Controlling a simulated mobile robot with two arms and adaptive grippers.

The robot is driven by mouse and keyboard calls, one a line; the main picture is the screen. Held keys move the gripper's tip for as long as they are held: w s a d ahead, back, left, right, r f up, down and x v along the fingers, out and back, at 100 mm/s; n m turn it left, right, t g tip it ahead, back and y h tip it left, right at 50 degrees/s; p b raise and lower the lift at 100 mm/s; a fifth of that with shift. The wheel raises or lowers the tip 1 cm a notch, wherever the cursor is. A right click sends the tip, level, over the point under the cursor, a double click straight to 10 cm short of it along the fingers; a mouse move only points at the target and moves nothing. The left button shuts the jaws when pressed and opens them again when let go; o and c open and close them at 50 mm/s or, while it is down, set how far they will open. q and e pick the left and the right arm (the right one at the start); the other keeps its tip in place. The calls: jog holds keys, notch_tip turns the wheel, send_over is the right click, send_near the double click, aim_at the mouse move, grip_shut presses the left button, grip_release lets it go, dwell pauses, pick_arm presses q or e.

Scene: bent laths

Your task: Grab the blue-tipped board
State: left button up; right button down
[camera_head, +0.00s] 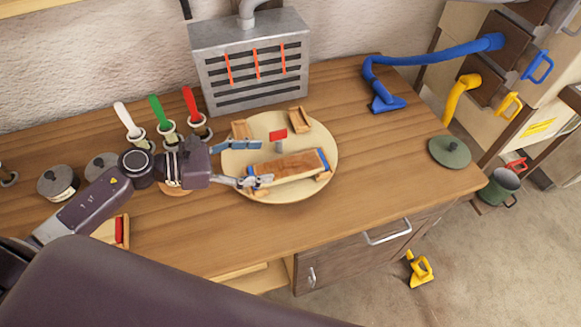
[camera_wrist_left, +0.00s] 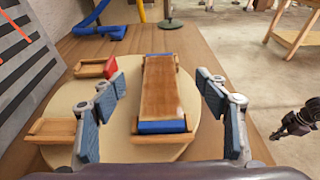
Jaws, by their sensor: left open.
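The blue-tipped board (camera_head: 288,166) is a flat brown wooden board with blue ends. It lies on the round pale disc (camera_head: 318,140) on the workbench and seems to rest on small wooden blocks at its ends. In the left wrist view the board (camera_wrist_left: 160,85) runs away from me, with a wooden block (camera_wrist_left: 135,138) under its near blue end. My left gripper (camera_head: 246,163) is open and empty, at the board's left end. In the wrist view its blue-padded fingers stand on either side of the board, apart from it.
A grey vented box (camera_head: 250,62) is behind. Jars with white, green and red handles (camera_head: 160,112) stand left. A blue bent tube (camera_head: 420,60) is back right.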

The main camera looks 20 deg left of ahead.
aim_at(288, 169)
pick_arm(q)
notch_tip(288, 169, down, 3)
jog(key=shift+r+b, duration=0.2)
jog(key=shift+b, duration=0.7)
jog(key=shift+w+f+b, duration=0.2)
jog(key=shift+f+b, duration=0.65)
jog(key=shift+f, duration=0.25)
jog(key=shift+w+d, duration=0.2)
jog(key=shift+d, duration=0.1)
jog(key=p+x, duration=0.3)
jog(key=x, duration=0.3)
jog(key=shift+d+r, duration=0.1)
jog(key=shift+d, duration=0.05)
jog(key=shift+w+d+f, duration=0.25)
jog(key=shift+d+f, duration=0.05)
jog(key=shift+d, duration=0.05)
jog(key=c, duration=1.3)
pick_arm(e)
jog(key=shift+s+f, duration=0.25)
jog(key=shift+f, duration=0.2)
